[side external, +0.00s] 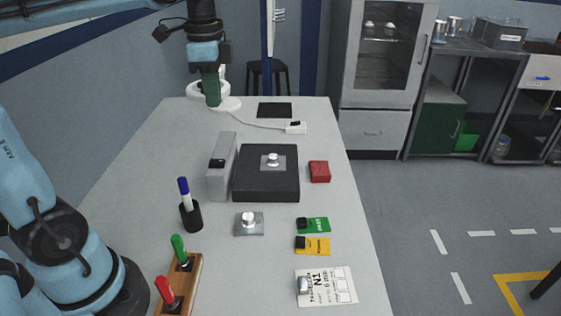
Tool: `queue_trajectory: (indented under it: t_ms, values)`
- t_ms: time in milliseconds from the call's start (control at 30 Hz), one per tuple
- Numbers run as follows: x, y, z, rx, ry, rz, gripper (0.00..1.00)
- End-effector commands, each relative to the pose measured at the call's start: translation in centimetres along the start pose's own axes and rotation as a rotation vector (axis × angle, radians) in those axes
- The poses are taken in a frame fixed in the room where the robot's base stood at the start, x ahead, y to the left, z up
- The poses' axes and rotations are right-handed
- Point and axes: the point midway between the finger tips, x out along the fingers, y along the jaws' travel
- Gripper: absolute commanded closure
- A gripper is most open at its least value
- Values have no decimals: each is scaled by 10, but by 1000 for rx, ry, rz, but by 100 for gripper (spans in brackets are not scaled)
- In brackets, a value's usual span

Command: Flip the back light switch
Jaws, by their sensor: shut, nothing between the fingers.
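A small white switch box (295,128) with a black top lies at the back right of the table, on a white cord. The cord runs left to a white ring-shaped fixture (222,89), which looks like a lamp. A black spot (217,163), possibly another switch, shows on the upright grey block nearer the middle. My gripper (211,103) hangs down at the back left of the table, in front of the white fixture and partly hiding it. Its green lower part is shut and empty. It is left of the white switch box and apart from it. Contact with the fixture cannot be told.
A black block (266,184) with a metal knob stands mid-table beside the grey block (225,180). A black pad (274,110) lies behind the switch box. Nearer stand a marker cup (191,216), another knob plate (248,229), coloured cards and a wooden marker rack (190,285).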

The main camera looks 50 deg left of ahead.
Motion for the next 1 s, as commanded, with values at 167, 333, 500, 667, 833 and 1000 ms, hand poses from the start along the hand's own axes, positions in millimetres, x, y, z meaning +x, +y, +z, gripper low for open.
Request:
queue_trajectory:
  t_ms: [167, 333, 500, 667, 833, 1000]
  values:
    - [-2, -3, 2, 24, -9, 16, 100]
    - [-2, -3, 2, 24, -9, 15, 100]
    - [0, -3, 2, 23, -8, 14, 100]
    - [13, -3, 1, 23, -8, 14, 100]
    - [37, -3, 2, 22, -8, 14, 100]
    - [64, -2, 2, 22, -8, 14, 100]
